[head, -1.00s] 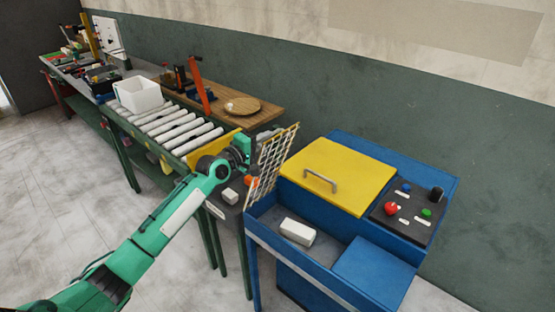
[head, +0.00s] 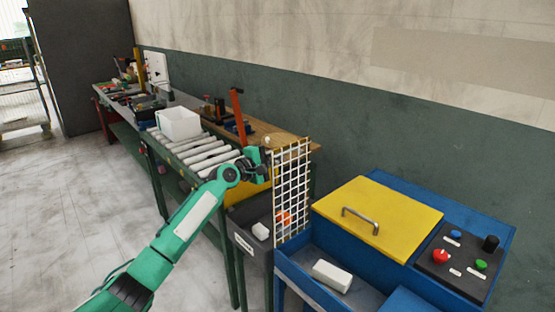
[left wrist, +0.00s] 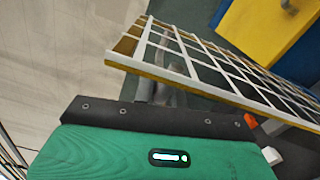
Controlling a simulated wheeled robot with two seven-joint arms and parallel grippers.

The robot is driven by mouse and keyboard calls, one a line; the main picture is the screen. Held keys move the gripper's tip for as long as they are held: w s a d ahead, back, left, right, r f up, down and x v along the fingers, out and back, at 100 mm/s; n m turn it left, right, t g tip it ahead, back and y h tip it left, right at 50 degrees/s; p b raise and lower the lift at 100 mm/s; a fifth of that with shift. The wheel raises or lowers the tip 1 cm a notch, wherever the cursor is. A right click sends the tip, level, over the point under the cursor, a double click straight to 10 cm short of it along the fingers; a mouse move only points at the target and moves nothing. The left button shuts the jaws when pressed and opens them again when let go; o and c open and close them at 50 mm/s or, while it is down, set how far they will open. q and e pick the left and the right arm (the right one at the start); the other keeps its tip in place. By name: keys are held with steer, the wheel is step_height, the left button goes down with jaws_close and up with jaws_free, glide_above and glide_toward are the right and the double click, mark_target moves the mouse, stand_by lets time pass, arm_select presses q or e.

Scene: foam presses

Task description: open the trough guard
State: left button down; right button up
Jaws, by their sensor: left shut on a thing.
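The trough guard is a white wire mesh panel (head: 292,190) standing about upright at the left end of the blue trough (head: 320,290). A white foam block (head: 332,276) lies in the trough. My left gripper (head: 268,165) is at the upper left edge of the guard and is shut on it. The fingertips are partly hidden by the mesh and wrist. In the left wrist view the mesh (left wrist: 215,75) stretches to the right, just beyond my dark gripper body (left wrist: 150,116). My right gripper is not in view.
The yellow lid (head: 378,212) with a handle and the button panel (head: 461,260) are right of the trough. A dark bin (head: 247,243) holding a white block stands left of the guard. Behind are a roller conveyor (head: 205,152) and a white box (head: 178,123). The floor at left is clear.

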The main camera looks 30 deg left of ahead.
arm_select(q)
steer(key=shift+r, duration=0.1)
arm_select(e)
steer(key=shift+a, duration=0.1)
arm_select(q)
steer(key=c, duration=1.5)
jaws_free()
steer(key=shift+c, duration=0.2)
steer(key=shift+o, duration=0.2)
steer(key=shift+d, duration=0.1)
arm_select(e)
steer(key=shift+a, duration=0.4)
